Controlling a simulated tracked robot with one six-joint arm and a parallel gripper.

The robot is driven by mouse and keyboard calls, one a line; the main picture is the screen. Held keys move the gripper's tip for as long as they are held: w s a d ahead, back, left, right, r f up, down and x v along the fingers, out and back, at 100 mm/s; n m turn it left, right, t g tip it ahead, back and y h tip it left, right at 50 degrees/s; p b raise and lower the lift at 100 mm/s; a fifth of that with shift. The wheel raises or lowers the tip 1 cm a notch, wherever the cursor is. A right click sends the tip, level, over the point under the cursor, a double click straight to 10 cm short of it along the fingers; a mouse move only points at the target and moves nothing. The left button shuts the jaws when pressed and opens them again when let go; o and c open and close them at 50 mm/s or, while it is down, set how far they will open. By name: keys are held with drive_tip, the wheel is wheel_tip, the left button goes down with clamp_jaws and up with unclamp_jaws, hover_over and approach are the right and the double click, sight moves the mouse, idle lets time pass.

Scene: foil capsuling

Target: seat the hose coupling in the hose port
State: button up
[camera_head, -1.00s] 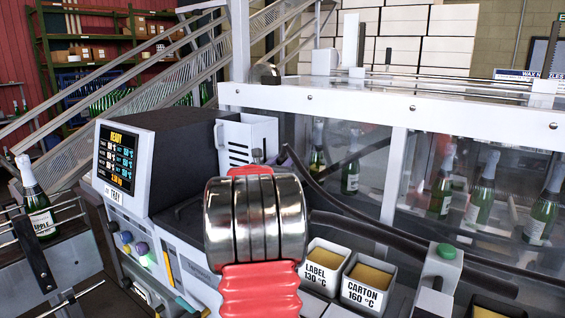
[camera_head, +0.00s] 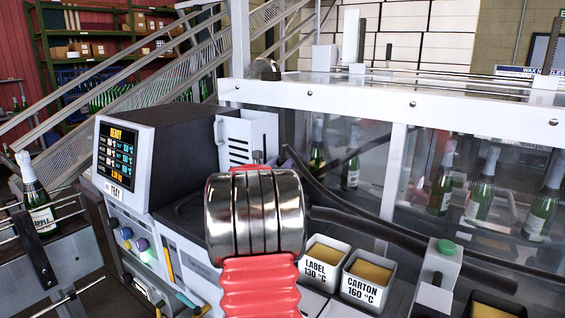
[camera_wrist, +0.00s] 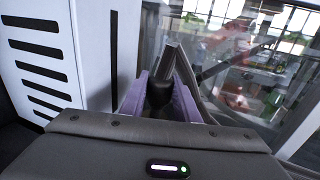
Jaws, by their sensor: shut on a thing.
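My gripper (camera_wrist: 160,80) shows in the wrist view. Its two purple-lined fingers are closed around a small black rounded piece (camera_wrist: 159,94), which looks like the hose coupling. A thick black hose (camera_head: 350,220) runs from behind the arm to the lower right. I cannot make out the hose port in either view. In the wrist view the gripper is close beside a white slotted panel (camera_wrist: 45,60).
The machine with a lit display (camera_head: 118,158) stands left of my arm, with a white slotted housing (camera_head: 247,138) behind. Label and carton wax pots (camera_head: 368,280) sit at lower right, near a green button post (camera_head: 440,262). A clear guard with bottles (camera_head: 480,188) closes the back right.

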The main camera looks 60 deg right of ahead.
drive_tip(key=shift+f, duration=1.3)
drive_tip(key=o, duration=1.2)
drive_tip(key=shift+f, duration=0.1)
drive_tip(key=a, duration=0.4)
drive_tip(key=s+a, duration=0.1)
drive_tip(key=a, duration=0.8)
drive_tip(key=shift+s+a, duration=0.15)
drive_tip(key=shift+a, duration=0.25)
